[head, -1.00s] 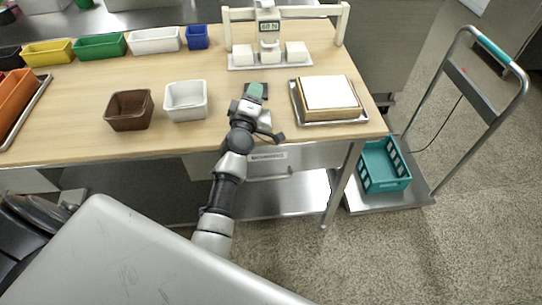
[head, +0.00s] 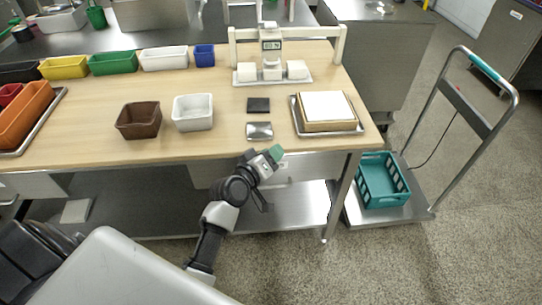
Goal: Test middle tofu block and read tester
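The white tester (head: 272,43) stands at the back right of the table, with a small display too small to read surely. Its head is over the middle tofu block (head: 271,73); I cannot tell whether it touches it. The left tofu block (head: 247,72) and right tofu block (head: 297,69) sit beside it on a pale tray (head: 285,81).
A black square (head: 258,105) and a shiny metal piece (head: 259,131) lie before the tester. A metal tray (head: 328,131) holds a wooden-sided white slab to the right. Brown (head: 138,120) and white (head: 193,112) bins stand left. A cart with a teal crate (head: 383,183) stands right.

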